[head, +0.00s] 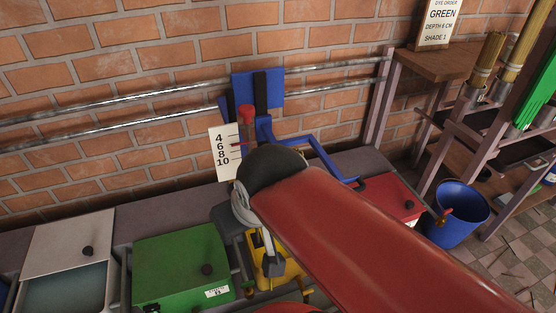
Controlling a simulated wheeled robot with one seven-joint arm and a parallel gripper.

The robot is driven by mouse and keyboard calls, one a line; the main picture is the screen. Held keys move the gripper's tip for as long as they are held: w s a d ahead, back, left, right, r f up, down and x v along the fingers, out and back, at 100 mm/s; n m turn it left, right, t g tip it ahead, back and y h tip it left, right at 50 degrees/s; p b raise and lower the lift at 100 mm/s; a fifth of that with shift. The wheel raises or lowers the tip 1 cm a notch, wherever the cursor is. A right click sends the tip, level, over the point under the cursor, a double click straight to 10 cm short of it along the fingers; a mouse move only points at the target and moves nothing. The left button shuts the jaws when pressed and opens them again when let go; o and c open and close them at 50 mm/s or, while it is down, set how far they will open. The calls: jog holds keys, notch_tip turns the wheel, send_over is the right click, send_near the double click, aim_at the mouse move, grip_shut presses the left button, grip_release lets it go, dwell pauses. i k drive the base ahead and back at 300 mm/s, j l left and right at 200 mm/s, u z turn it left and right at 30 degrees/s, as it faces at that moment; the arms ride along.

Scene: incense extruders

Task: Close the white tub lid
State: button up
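The white tub (112,286) stands at the lower left, cut off by the bottom edge. Its white lid (60,240) covers the back part, and its dark round knob (88,251) is near the lid's front right. In front of the lid the tub is open and shows a teal inside (62,289). My red arm crosses from the lower right to the middle. My gripper (273,266) seems to be the small grey part below the arm's black joint, over a yellow object, well to the right of the white tub. Its fingers are not clear.
A green tub (180,262) with a dark knob stands between the white tub and my arm. A red-lidded tub (392,197) and a blue bucket (459,214) are at right. Behind are a number board (224,153), a blue frame (325,158), metal pipes and a brick wall.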

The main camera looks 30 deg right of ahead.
aim_at(81, 241)
jog(key=z, duration=0.7)
jog(key=u, duration=1.65)
jog(key=i+j+z, duration=0.1)
jog(key=j, duration=0.3)
jog(key=i+j+z, duration=0.1)
jog(key=i+j, duration=0.2)
jog(key=i+j+z, duration=0.1)
jog(key=j, duration=0.4)
jog(key=i, duration=0.1)
